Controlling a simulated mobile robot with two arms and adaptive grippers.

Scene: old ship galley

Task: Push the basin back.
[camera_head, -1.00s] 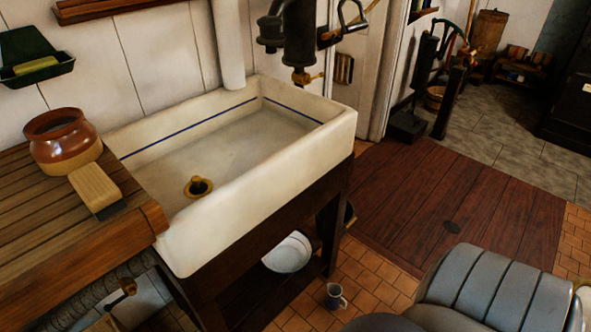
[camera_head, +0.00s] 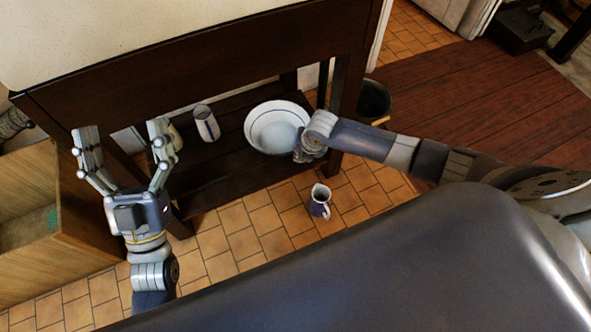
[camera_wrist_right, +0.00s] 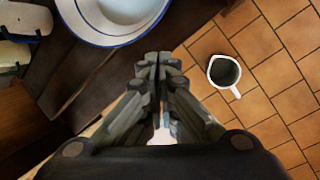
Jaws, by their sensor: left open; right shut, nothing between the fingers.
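The basin (camera_head: 272,128) is white with a dark blue rim and sits on the dark lower shelf (camera_head: 222,172) under the sink, near the shelf's front edge. In the right wrist view part of the basin (camera_wrist_right: 118,12) shows at the top, cut off by the frame. My right gripper (camera_head: 304,153) is at the basin's front right side; its fingers (camera_wrist_right: 159,58) are shut and empty, pointing toward the shelf. I cannot tell whether they touch the rim.
A dark bucket (camera_head: 373,102) is right of the shelf. A wooden cabinet (camera_head: 40,225) is at left.

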